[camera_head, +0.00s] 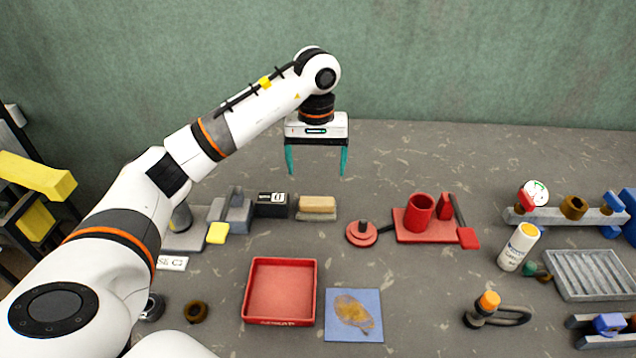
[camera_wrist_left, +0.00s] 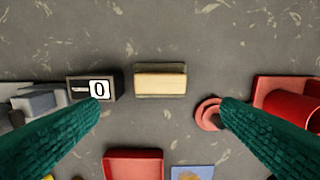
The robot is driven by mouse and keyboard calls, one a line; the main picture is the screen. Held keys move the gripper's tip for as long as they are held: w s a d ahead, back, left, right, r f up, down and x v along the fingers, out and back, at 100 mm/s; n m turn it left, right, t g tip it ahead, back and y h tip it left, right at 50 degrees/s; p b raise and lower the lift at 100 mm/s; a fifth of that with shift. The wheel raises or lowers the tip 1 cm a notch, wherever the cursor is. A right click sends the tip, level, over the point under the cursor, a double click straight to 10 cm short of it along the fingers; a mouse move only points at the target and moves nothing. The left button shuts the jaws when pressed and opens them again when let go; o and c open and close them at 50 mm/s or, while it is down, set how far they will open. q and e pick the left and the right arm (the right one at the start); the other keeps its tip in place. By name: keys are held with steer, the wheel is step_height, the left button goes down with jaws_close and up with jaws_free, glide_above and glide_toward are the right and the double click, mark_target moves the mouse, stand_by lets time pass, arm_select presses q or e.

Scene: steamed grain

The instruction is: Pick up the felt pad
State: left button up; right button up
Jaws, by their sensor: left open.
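A tan, block-shaped pad (camera_head: 318,203), which looks like the felt pad, lies on a thin olive-brown base (camera_head: 316,217) on the grey table. In the left wrist view the pad (camera_wrist_left: 160,84) is near the middle, just above the line between the fingertips. My left gripper (camera_head: 317,172) is open and empty, with two green fingers pointing down. It hangs above the table over the pad area, apart from it. In the left wrist view its fingers (camera_wrist_left: 160,104) spread to either side of the pad. My right gripper is not in view.
A black box with a white label (camera_head: 272,204) stands close left of the pad. A red round lidded piece (camera_head: 362,233) lies to the right, near a red holder with a cup (camera_head: 419,212). A red tray (camera_head: 281,261) and a stained blue cloth (camera_head: 371,301) lie nearer me.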

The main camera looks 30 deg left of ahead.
arm_select(q)
steer(key=p, duration=0.1)
glide_above(316, 200)
step_height(316, 200, down, 6)
steer(key=shift+d, duration=0.1)
steer(key=shift+f, duration=0.6)
step_height(316, 200, down, 4)
steer(key=shift+s+r+p, duration=0.1)
steer(key=shift+r+p, duration=0.1)
steer(key=shift+p, duration=0.65)
steer(key=shift+f, duration=0.5)
steer(key=c, duration=0.7)
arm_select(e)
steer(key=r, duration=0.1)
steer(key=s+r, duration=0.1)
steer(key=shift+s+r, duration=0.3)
arm_select(q)
steer(key=shift+o, duration=0.2)
steer(key=shift+r, duration=0.1)
step_height(316, 200, up, 9)
steer(key=shift+r+b, duration=0.15)
steer(key=shift+b, duration=0.7)
steer(key=shift+r, duration=0.35)
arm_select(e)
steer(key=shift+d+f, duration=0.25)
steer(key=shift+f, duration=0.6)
